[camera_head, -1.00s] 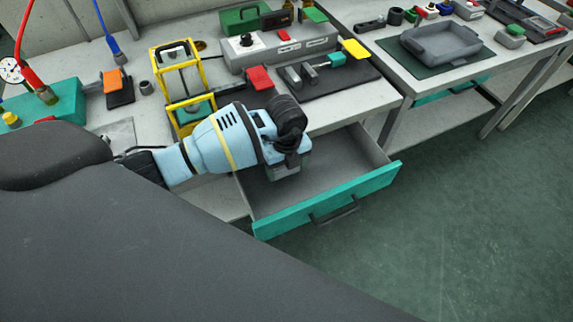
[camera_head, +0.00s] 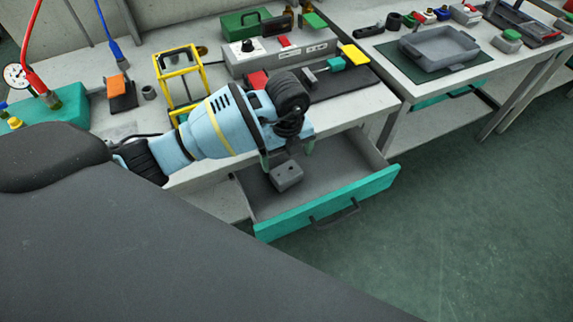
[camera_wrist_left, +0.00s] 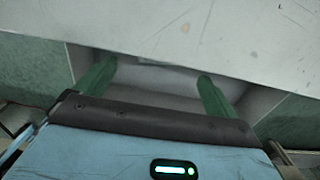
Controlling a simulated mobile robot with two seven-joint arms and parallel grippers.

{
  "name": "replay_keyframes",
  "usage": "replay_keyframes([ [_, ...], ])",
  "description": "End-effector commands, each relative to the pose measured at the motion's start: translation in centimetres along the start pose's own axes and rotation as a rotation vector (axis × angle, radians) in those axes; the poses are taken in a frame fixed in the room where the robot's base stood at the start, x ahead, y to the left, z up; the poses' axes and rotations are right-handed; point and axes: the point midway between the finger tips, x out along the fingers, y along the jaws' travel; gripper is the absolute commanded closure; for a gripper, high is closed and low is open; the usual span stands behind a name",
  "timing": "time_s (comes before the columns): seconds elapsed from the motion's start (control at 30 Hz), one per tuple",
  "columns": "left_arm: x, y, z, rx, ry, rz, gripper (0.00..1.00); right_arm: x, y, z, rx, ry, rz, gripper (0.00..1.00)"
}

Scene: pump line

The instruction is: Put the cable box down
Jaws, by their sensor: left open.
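The cable box (camera_head: 286,176) is a small grey block with dark holes on top. It lies in the open drawer (camera_head: 350,165) of the workbench, toward the drawer's left side. My left gripper (camera_head: 287,158) is open and empty just above the box, apart from it. In the left wrist view, its two green fingers (camera_wrist_left: 155,85) are spread wide over the pale drawer interior, partly under the bench-top edge. The box does not show clearly in that view. My right gripper is not in view.
The drawer's teal front (camera_head: 330,203) with its dark handle sticks out over the green floor. The bench top (camera_head: 350,108) overhangs the drawer's back. A yellow frame (camera_head: 181,80) and a grey control unit (camera_head: 278,50) stand on the bench behind my arm.

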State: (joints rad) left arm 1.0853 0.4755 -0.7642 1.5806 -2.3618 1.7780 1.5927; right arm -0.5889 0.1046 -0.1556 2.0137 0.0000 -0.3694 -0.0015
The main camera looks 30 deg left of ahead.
Motion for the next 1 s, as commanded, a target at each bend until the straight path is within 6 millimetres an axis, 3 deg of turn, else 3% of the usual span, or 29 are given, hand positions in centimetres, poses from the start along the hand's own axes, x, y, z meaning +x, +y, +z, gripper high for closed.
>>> replay_keyframes([
  [0.1, -2.6, -0.1, 0.1, 0.0, -0.002, -0.004, 0.05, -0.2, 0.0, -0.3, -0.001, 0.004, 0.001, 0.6],
  [0.33, -5.5, 0.0, 0.0, -0.001, -0.001, -0.001, 0.05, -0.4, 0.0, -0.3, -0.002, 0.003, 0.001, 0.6],
  [1.0, -6.1, 0.0, 0.0, -0.001, 0.001, 0.001, 0.05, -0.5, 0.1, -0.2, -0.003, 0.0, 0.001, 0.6],
])
